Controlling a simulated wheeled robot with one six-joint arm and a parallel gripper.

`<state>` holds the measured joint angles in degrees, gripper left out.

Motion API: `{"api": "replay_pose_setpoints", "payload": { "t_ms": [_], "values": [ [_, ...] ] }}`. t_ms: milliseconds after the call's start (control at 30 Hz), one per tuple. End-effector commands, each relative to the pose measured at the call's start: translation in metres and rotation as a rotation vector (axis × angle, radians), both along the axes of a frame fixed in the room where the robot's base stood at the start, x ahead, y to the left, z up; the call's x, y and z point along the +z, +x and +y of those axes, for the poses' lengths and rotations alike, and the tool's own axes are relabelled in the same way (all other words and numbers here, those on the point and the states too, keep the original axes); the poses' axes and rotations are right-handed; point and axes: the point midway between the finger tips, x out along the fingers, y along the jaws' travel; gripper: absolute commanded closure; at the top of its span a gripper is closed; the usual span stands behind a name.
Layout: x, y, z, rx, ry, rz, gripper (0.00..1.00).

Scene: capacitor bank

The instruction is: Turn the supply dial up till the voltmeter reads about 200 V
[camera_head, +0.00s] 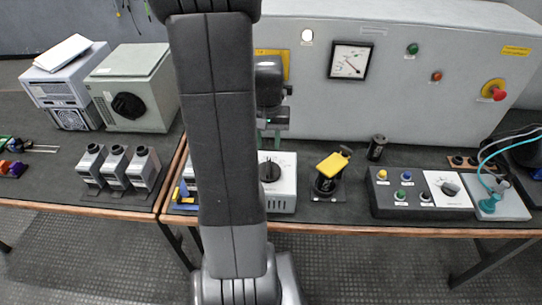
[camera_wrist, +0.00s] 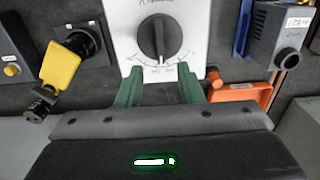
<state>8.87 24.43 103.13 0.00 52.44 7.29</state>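A white box (camera_head: 284,196) with a round black dial (camera_head: 271,172) stands at the table's front, partly behind my arm. In the wrist view the black dial (camera_wrist: 159,37) has a pale pointer line and a scale printed around it; the line points down toward the scale. My gripper (camera_wrist: 160,80) is open, its two green fingers apart and empty, below the dial in that view. In the head view my gripper (camera_head: 270,135) is behind and above the box. The voltmeter (camera_head: 350,61) on the grey cabinet has its needle toward the lower right; its numbers are too small to read.
A yellow-topped black device (camera_head: 331,172) stands right of the box, and it also shows in the wrist view (camera_wrist: 60,65). A control panel (camera_head: 420,194) with buttons is farther right. Grey modules (camera_head: 118,168) stand left. An orange part (camera_wrist: 240,93) lies near one finger.

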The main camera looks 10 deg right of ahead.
Motion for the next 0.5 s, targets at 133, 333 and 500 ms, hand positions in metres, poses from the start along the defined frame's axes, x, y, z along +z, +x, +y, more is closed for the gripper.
{"api": "replay_pose_setpoints", "payload": {
  "t_ms": [133,333,500],
  "values": [
    [-0.032,-0.001,0.000,0.000,0.001,0.006,0.66],
    [-0.065,-0.001,0.000,0.000,0.000,0.005,0.66],
    [-0.083,-0.001,0.000,0.000,0.001,0.003,0.66]
  ]
}}
